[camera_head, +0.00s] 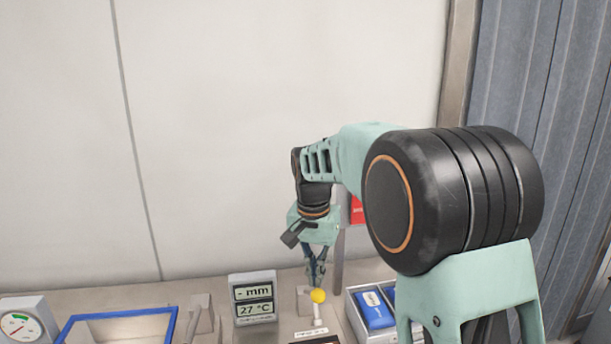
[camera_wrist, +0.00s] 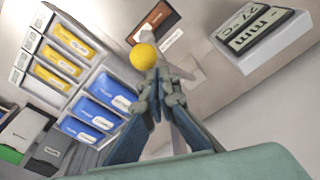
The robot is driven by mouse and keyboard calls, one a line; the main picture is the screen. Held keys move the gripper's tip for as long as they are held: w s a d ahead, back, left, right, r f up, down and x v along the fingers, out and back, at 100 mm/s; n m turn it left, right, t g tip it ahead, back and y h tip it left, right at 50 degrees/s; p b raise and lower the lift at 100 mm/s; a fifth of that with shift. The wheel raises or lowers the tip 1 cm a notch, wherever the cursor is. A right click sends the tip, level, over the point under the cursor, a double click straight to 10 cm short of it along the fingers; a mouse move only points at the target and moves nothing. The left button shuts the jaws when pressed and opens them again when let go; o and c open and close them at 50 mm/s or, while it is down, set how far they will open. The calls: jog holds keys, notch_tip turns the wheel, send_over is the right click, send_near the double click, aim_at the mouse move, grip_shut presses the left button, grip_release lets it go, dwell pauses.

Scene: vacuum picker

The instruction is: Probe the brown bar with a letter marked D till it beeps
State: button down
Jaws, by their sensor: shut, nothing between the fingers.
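My gripper (camera_head: 316,280) hangs fingers-down over the table, shut and empty. In the wrist view its fingertips (camera_wrist: 158,88) meet close by a yellow ball (camera_wrist: 145,56). In the head view the yellow ball (camera_head: 318,296) tops a pale stem (camera_head: 318,314) beside a small grey block (camera_head: 305,300); I cannot tell whether the fingertips touch it. A brown bar (camera_wrist: 153,20) lies beyond the ball in the wrist view, with a small white label (camera_wrist: 172,40) near it. No letter is legible on it. A display (camera_head: 252,298) reads "- mm" and "27 °C".
A tray with blue packs (camera_head: 375,310) stands right of the ball. The wrist view also shows yellow packs (camera_wrist: 65,60) in it. A blue-rimmed tray (camera_head: 118,314) and a round dial gauge (camera_head: 22,322) are at left. The wall stands close behind.

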jog(key=shift+w+a+r+p, duration=0.15)
jog(key=shift+w+r+p, duration=0.6)
jog(key=shift+p, duration=0.45)
jog(key=shift+w+a+r+p, duration=0.1)
jog(key=shift+w+r+p, duration=0.35)
jog(key=shift+p, duration=0.3)
jog(key=shift+w+f, duration=0.1)
jog(key=shift+w, duration=0.25)
jog(key=w+p, duration=0.1)
jog(key=w+r+p, duration=0.1)
jog(key=p, duration=0.1)
jog(key=w+p, duration=0.1)
jog(key=shift+w+a+r, duration=0.2)
jog(key=shift+a+r, duration=0.05)
jog(key=shift+a, duration=0.15)
